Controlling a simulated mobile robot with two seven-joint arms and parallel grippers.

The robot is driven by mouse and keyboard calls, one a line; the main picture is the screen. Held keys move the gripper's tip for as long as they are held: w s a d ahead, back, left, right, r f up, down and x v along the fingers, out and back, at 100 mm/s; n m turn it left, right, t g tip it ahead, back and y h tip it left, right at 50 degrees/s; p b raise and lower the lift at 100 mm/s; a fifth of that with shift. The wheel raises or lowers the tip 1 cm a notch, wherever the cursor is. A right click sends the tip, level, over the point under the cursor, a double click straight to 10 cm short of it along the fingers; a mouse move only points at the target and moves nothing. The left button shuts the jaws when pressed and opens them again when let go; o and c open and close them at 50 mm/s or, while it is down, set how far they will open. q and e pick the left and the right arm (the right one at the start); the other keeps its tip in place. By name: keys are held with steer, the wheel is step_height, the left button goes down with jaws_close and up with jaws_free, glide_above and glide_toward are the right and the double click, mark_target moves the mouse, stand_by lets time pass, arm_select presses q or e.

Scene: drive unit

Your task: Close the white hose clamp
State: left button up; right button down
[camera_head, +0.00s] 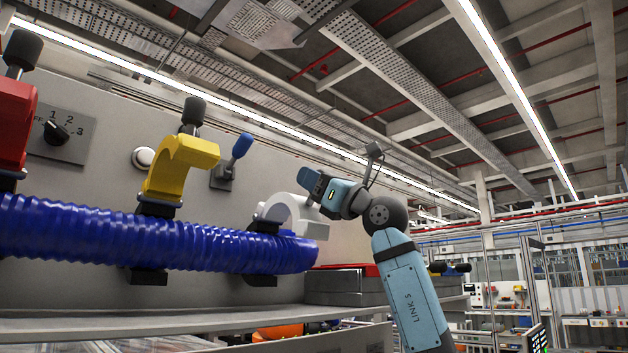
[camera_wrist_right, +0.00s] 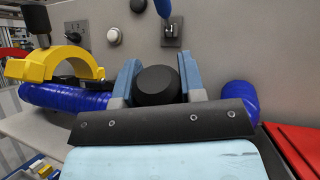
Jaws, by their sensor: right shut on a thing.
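The white hose clamp (camera_head: 291,212) arches over the right end of the blue corrugated hose (camera_head: 110,235), by its black base. Its arc stands partly raised, with its right end near the hose's top; I cannot tell whether they touch. My right gripper (camera_head: 314,184) is at the clamp's upper right. In the wrist view its two blue fingers stand on either side of a black knob (camera_wrist_right: 156,86), the clamp's handle end, and are shut on it. The white arc is hidden in the wrist view. My left gripper is not in view.
A yellow clamp (camera_head: 178,165) stands raised over the hose, with a red clamp (camera_head: 15,125) farther left. A blue-tipped toggle switch (camera_head: 240,148), a white button (camera_head: 144,157) and a rotary switch (camera_head: 57,131) are on the grey panel. A red-topped box (camera_head: 345,285) lies right of the hose.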

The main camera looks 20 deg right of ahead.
steer(key=c, duration=0.7)
jaws_free()
